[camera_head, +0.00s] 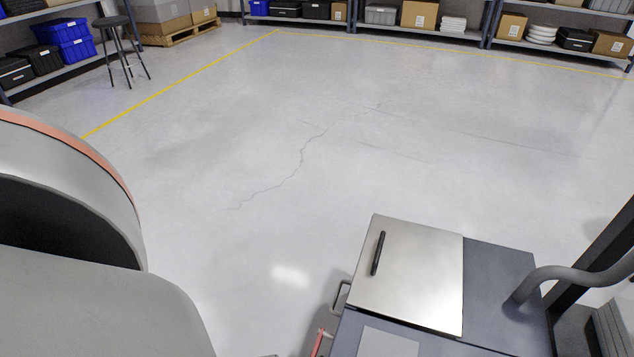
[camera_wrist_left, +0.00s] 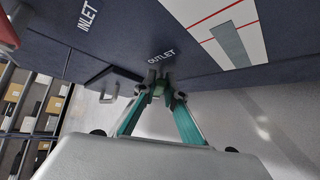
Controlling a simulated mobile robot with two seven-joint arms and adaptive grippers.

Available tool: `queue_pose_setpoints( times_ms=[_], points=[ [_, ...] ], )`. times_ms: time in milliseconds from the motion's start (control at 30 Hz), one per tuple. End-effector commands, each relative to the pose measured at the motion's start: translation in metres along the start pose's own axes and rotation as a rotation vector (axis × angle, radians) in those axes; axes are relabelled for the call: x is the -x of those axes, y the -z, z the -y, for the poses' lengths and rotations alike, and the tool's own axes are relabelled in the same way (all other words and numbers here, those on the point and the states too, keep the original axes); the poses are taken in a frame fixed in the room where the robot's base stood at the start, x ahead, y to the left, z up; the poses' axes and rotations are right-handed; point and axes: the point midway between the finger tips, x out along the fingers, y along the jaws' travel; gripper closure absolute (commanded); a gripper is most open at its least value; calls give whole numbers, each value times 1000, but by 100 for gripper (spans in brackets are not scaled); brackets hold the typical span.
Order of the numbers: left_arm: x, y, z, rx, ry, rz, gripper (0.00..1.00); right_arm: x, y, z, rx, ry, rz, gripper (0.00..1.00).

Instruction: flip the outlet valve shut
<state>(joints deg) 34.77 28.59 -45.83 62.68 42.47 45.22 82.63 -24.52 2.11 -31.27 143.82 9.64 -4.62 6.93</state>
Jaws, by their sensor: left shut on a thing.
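In the left wrist view, the OUTLET label (camera_wrist_left: 161,57) is on the dark blue cabinet face. My left gripper (camera_wrist_left: 158,92) has its teal fingers closed together just below that label. They are shut on the outlet valve, whose small part at the fingertips is mostly hidden by them; its angle cannot be told. The INLET label (camera_wrist_left: 89,15) is at upper left, with a red part (camera_wrist_left: 7,32) at the picture's edge. In the head view, the cabinet (camera_head: 430,343) stands at lower right, and the left gripper is out of sight. My right gripper shows in neither view.
A steel lid (camera_head: 415,275) with a black handle (camera_head: 378,253) tops the cabinet. A grey pipe (camera_head: 560,275) rises at its right. A red lever (camera_head: 318,342) and a side handle (camera_head: 341,297) stick out at its left. The floor beyond is clear; shelves line the back.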

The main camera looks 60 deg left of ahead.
Motion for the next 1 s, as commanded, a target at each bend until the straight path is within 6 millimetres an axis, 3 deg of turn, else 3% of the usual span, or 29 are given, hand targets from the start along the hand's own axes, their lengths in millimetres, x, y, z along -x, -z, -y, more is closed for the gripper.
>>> queue_pose_setpoints(
  times_ms=[500,1000],
  points=[
    [-3,6,11,-193,-190,-9,100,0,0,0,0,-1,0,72],
    [-1,4,13,-235,-234,-5,100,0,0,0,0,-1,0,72]
  ],
)
